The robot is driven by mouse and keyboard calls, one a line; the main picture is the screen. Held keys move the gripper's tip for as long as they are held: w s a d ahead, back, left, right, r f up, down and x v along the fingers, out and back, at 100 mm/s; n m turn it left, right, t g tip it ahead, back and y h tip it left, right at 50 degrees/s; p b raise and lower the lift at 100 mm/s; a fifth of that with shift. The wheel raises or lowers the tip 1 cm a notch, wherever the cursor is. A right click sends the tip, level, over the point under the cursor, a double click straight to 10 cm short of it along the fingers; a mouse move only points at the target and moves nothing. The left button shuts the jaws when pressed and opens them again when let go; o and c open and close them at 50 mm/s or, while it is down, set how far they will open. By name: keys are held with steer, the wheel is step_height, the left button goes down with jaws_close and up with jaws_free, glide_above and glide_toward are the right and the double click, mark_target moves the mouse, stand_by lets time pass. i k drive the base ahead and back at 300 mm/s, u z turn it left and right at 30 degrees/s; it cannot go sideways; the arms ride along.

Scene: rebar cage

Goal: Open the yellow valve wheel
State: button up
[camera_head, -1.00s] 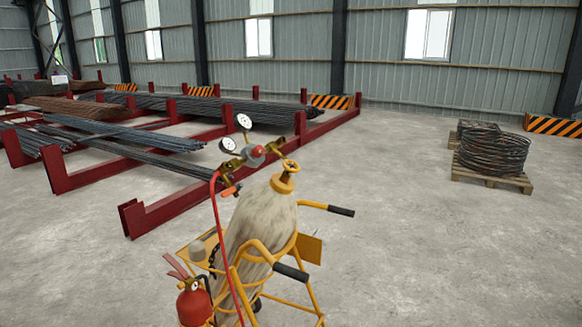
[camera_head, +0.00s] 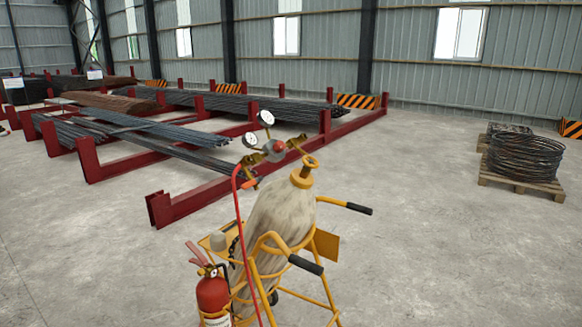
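The yellow valve wheel (camera_head: 310,163) sits on top of a pale, dirty gas cylinder (camera_head: 277,222). The cylinder leans in a yellow hand cart (camera_head: 270,243) with black handle grips. A regulator (camera_head: 277,148) with two round white gauges is fitted to the left of the wheel. A red hose (camera_head: 239,240) runs down from the regulator along the cylinder's left side. Whether the wheel is turned open or shut cannot be told. My gripper is not in view.
A red fire extinguisher (camera_head: 213,294) stands at the cart's lower left. Dark red racks (camera_head: 200,200) with steel bars lie behind on the left. Coiled wire on a pallet (camera_head: 520,184) stands at the right. The concrete floor right of the cart is clear.

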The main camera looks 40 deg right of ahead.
mark_target(311, 161)
steer(key=u, duration=4.35)
steer(key=i, duration=0.1)
steer(key=z, duration=3)
steer(key=k, duration=0.85)
steer(key=z, duration=0.6)
steer(key=i, duration=0.5)
steer(key=u, duration=0.15)
